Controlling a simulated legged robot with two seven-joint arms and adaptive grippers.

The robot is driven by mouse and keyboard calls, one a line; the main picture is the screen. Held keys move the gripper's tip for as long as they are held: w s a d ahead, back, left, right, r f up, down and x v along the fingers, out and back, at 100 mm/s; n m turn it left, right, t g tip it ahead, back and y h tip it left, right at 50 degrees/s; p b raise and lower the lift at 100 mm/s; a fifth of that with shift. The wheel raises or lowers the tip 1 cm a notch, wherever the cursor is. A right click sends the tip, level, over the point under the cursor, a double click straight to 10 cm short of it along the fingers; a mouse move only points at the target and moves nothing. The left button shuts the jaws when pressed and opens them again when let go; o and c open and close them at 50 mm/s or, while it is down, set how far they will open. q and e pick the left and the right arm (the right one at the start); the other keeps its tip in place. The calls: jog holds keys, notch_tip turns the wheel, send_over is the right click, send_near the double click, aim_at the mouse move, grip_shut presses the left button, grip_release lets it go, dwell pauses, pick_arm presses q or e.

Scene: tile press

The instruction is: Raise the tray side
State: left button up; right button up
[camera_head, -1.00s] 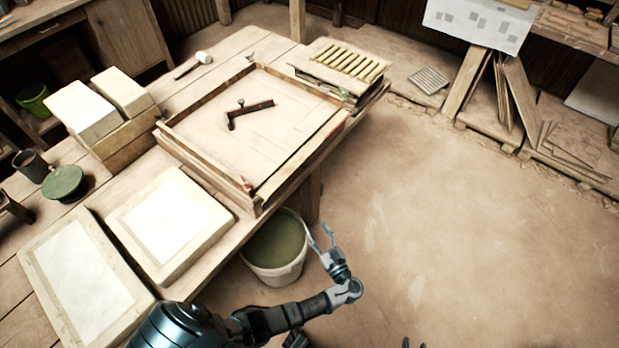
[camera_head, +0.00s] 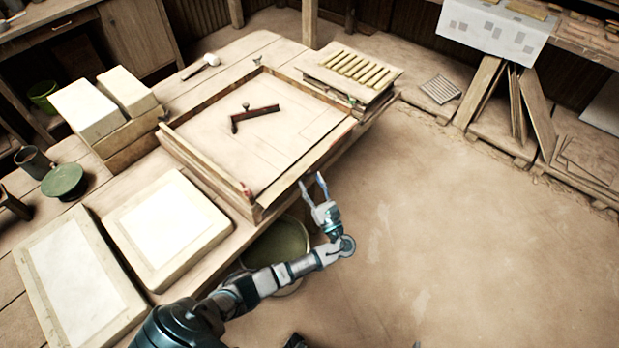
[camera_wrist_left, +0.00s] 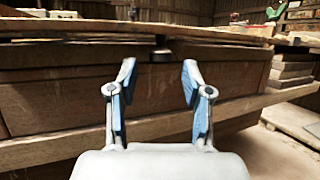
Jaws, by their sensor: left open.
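A shallow wooden tray (camera_head: 200,161) with raised sides lies on the workbench in the head view. Its near right side (camera_head: 300,175) looks low, almost level with the floor of the tray. My left gripper (camera_head: 314,182) is open and empty, just off that side and over the bench edge. In the left wrist view my open left gripper (camera_wrist_left: 157,80) faces the wooden side below a flat board edge (camera_wrist_left: 60,28). A small dark knob (camera_wrist_left: 160,54) shows between and beyond the fingertips. My right gripper is not seen clearly.
A dark angle tool (camera_head: 254,116) lies in the tray. A bucket (camera_head: 275,250) stands below my left arm. A rack with yellow bars (camera_head: 357,68) sits behind the tray. Framed white slabs (camera_head: 168,220) lie left. The floor to the right is free.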

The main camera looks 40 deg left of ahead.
pick_arm(q)
jog(key=shift+x, duration=1)
grip_shut()
